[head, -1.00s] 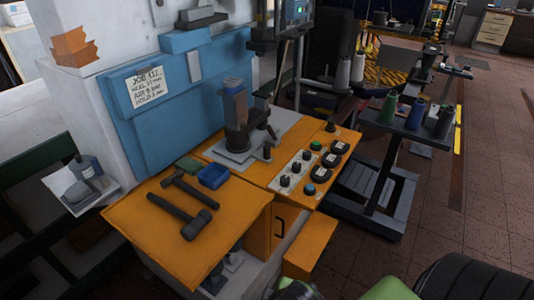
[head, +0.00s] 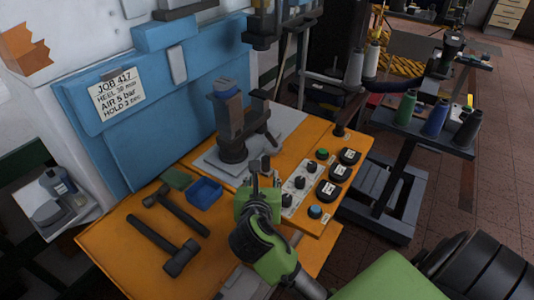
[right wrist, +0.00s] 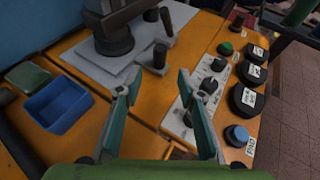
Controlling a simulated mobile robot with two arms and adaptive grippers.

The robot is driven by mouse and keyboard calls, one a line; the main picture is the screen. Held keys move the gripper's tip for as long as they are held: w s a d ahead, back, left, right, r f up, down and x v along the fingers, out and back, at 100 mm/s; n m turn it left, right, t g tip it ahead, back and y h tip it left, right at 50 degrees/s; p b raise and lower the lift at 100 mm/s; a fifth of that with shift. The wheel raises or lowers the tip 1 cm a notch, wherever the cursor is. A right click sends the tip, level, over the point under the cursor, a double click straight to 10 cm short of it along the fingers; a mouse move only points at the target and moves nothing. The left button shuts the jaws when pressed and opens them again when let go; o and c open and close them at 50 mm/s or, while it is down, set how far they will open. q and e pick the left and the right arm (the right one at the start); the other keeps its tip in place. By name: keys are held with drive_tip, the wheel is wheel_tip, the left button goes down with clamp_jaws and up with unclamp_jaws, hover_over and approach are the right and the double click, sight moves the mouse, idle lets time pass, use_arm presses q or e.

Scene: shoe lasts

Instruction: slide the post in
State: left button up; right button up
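A dark post (head: 232,132) with a blue-topped piece stands upright on a grey plate (head: 212,160) on the orange bench. Its lower part shows in the right wrist view (right wrist: 112,30). My right gripper (head: 264,178) is just in front of this knob. In the right wrist view its two fingers (right wrist: 157,92) are spread, with bare bench between them and the knob beyond the tips. I see no contact. My left gripper is out of view.
A control panel with knobs and black dials (head: 331,188) lies right of my right gripper. A blue tray (head: 204,193) and two hammers (head: 176,258) lie to the left. A press head (head: 264,32) hangs behind the post. A spool stand (head: 420,140) is farther right.

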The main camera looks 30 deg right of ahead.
sight(266, 164)
drive_tip(key=shift+w+d+f, duration=0.1)
drive_tip(key=shift+w+d, duration=0.2)
drive_tip(key=shift+w, duration=0.1)
drive_tip(key=x, duration=0.4)
drive_tip(key=shift+f, duration=0.1)
drive_tip(key=x, duration=0.4)
drive_tip(key=shift+x, duration=1.2)
drive_tip(key=shift+w+d, duration=0.1)
drive_tip(key=shift+w, duration=0.05)
drive_tip(key=shift+f, duration=0.1)
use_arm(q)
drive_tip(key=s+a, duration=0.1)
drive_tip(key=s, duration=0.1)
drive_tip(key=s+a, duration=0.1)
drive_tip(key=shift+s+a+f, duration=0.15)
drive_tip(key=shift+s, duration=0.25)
use_arm(e)
clamp_jaws()
